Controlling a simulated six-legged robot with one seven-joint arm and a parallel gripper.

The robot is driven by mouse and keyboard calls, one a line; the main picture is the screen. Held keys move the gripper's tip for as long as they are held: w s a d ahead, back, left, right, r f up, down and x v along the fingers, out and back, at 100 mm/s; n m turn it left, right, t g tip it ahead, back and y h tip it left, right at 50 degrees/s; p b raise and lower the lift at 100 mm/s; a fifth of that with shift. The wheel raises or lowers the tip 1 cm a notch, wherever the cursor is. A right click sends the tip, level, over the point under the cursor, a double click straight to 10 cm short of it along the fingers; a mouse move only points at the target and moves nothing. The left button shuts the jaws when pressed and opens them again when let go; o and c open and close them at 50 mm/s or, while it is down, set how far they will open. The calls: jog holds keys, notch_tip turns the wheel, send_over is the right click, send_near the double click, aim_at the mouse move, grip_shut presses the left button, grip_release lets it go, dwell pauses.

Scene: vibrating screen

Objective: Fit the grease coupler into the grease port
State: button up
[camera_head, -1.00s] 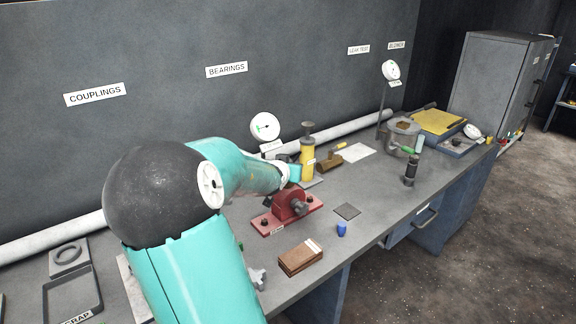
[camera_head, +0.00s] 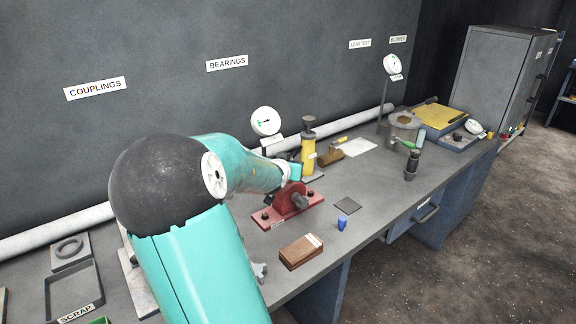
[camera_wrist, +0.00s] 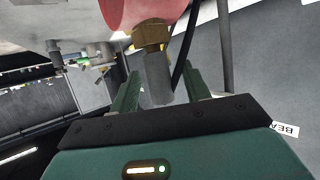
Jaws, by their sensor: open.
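In the wrist view, a grey cylindrical grease coupler (camera_wrist: 157,80) stands between the two fingers of my gripper (camera_wrist: 161,92). The fingers are apart, with a gap visible beside the coupler. The coupler lines up end to end with a brass grease port (camera_wrist: 150,34) on a red housing (camera_wrist: 140,8). They appear to touch, but I cannot tell how far the coupler is seated. In the head view, the red housing (camera_head: 273,217) sits on the bench, my wrist is just above and behind it, and the fingers and coupler are hidden.
A black hose (camera_wrist: 185,45) runs close beside the coupler. A yellow grease pump (camera_head: 308,160) stands behind the housing. The bench front right of the block is mostly clear.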

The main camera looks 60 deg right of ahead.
jog(key=shift+a, duration=0.1)
jog(key=shift+v, duration=2)
jog(key=v, duration=0.9)
jog(key=shift+a, duration=0.25)
jog(key=shift+r, duration=0.1)
